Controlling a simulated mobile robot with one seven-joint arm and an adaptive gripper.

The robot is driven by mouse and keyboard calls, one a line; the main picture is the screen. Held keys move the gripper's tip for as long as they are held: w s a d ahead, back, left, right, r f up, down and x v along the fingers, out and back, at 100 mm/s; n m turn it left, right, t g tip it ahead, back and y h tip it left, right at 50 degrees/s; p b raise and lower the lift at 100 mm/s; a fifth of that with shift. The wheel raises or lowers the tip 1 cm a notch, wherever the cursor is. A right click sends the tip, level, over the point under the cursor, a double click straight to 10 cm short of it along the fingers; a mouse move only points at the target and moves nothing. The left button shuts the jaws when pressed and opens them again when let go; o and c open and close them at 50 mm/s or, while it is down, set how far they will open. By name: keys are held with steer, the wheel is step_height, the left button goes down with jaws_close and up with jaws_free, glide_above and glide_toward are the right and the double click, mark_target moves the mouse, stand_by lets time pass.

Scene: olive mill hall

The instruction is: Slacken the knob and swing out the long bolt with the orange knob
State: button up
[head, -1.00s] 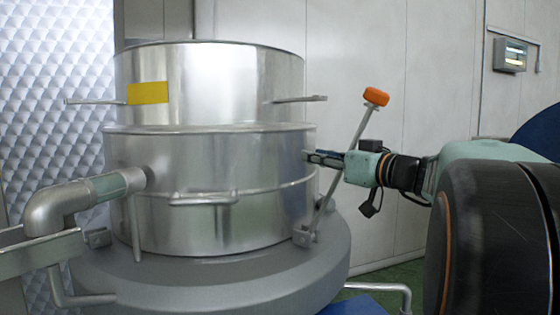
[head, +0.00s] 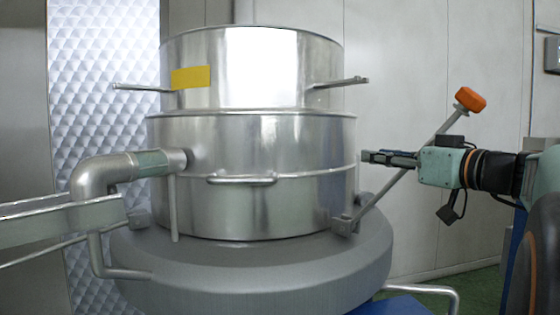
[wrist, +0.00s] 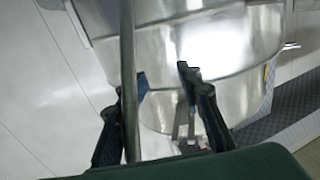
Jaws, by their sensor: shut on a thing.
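The long bolt (head: 384,192) leans out to the right, about halfway between upright and level. Its orange knob (head: 470,99) is at the upper end, well clear of the drum. Its lower end meets a bracket (head: 344,225) at the vessel's foot. My gripper (head: 376,157) is level, to the right of the drum, and shut on the bolt's shank below the knob. Its fingertips reach past the shank towards the drum wall. The wrist view shows the shank (wrist: 129,75) beside the left finger; the knob is out of that view. A thin arm (head: 340,82) sticks out from the upper drum.
The steel drum (head: 260,200) stands on a wide grey base (head: 250,275). A pipe (head: 100,175) and rail are at the left, with a second arm (head: 140,88) above. A bent tube (head: 430,290) is low at the right. The space behind the bolt is open before the wall.

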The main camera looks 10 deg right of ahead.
steer(key=s+b, duration=0.2)
steer(key=s, duration=0.1)
steer(key=shift+d+f, duration=0.15)
steer(key=shift+f, duration=0.25)
steer(key=shift+f+b, duration=0.15)
steer(key=shift+b, duration=0.7)
